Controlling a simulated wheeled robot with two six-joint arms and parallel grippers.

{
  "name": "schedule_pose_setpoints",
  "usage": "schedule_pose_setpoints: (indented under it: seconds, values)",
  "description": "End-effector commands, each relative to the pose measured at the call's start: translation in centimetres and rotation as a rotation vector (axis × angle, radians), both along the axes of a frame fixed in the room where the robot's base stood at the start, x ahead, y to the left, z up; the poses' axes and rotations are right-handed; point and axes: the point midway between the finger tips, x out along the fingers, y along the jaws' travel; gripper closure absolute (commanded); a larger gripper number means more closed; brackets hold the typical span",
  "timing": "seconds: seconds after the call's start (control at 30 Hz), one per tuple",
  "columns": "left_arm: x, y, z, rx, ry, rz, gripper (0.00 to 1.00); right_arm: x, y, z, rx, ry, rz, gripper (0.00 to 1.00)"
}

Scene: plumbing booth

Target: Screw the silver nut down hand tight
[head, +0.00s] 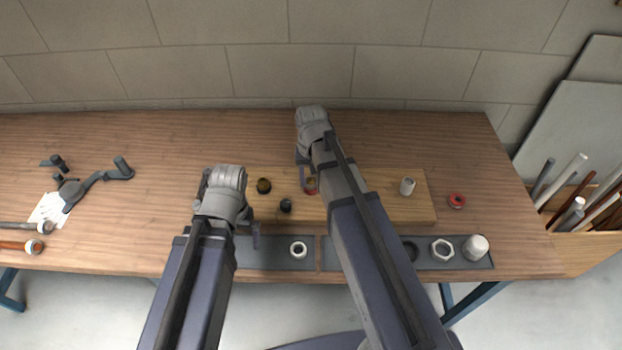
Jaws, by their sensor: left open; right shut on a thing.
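My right gripper (308,180) is shut over the wooden board (385,210), just right of a dark brass-coloured stub (264,185). The thing in its jaws is mostly hidden by my wrist and arm; a small red and brass-coloured part (311,187) shows at the fingers. I cannot tell whether a silver nut is in there.
On the board stand a black fitting (285,206) and a white stub (408,186). A red ring (457,200) lies right of the board. Tools (70,190) lie left; the back table is clear.

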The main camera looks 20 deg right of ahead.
Motion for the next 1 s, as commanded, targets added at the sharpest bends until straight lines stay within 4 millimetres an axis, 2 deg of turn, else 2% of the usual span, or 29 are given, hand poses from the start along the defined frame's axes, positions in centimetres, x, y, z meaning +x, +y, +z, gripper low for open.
schedule_pose_setpoints:
  seconds: [0.13, 0.4, 0.6, 0.83, 1.0]
  values:
    - [0.0, 0.0, -0.02, 0.0, 0.0, 0.0, 0.0, 0.0, 0.02, -0.02, 0.0, 0.0, -0.034, 1.0]
    - [-0.01, 0.0, -0.08, 0.0, 0.0, 0.0, 0.0, 0.05, 0.1, -0.08, 0.0, 0.0, -0.268, 1.0]
    - [0.0, 0.0, -0.09, 0.0, 0.0, 0.0, 0.0, 0.05, 0.11, -0.09, 0.0, 0.0, -0.313, 1.0]
    - [0.0, 0.0, -0.16, 0.0, 0.0, 0.0, 0.0, 0.11, 0.18, -0.16, 0.0, 0.0, -0.528, 1.0]
    - [0.0, -0.01, -0.15, 0.0, 0.0, 0.0, 0.0, 0.11, 0.19, -0.16, 0.0, 0.0, -0.572, 1.0]
